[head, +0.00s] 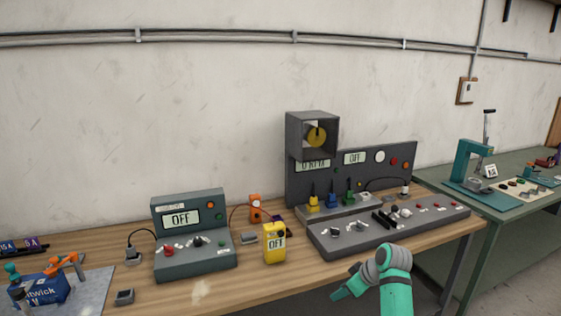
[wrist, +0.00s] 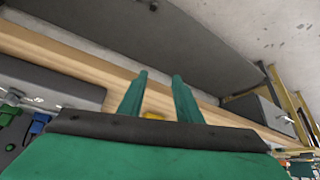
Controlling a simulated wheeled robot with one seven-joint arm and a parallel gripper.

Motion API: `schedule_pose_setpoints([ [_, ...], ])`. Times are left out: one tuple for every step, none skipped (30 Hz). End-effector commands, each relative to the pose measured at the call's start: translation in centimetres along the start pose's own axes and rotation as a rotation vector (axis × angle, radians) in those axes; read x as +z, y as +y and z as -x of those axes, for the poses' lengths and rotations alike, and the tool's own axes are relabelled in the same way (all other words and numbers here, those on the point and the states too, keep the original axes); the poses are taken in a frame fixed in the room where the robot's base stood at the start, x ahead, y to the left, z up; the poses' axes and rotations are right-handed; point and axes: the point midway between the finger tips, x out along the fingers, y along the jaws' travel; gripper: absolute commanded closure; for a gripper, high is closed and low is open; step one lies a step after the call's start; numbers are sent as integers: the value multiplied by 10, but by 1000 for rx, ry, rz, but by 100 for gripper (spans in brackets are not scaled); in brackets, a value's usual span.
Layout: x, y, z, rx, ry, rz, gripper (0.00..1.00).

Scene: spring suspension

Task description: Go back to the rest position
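My gripper (head: 338,294) is at the front edge of the wooden bench (head: 205,290) in the head view, low and right of the middle, with my green forearm behind it. It appears clear of the devices on the bench. In the wrist view my gripper (wrist: 160,76) shows two green fingers standing apart with nothing held between them. The bench edge (wrist: 95,60) passes behind the fingers.
A dark control panel (head: 390,228) lies on the bench just behind my gripper. A yellow meter (head: 275,242) and a grey power supply (head: 190,235) stand further left. A green table (head: 510,222) is at the right. Open floor shows at lower right.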

Motion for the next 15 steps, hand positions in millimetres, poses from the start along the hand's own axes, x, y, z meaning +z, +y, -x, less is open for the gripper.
schedule_pose_setpoints([
  [1, -15, -27, 0, 22, -16, 69],
  [1, -23, -39, 5, 37, -26, 69],
  [1, -33, -56, 13, 55, -42, 69],
  [1, -40, -68, 19, 69, -53, 69],
  [1, -48, -78, 25, 84, -65, 69],
  [3, -58, -93, 33, 101, -82, 69],
  [4, -65, -103, 41, 116, -94, 69],
  [6, -73, -113, 47, 129, -109, 69],
  [9, -83, -125, 57, 146, -128, 69],
  [11, -90, -134, 64, 159, -142, 69],
  [14, -98, -142, 72, 172, -157, 69],
  [17, -108, -152, 82, 188, -176, 69],
  [20, -116, -160, 89, 200, -190, 69],
  [23, -124, -166, 97, 212, -206, 69],
  [28, -134, -175, 109, 227, -226, 69],
])
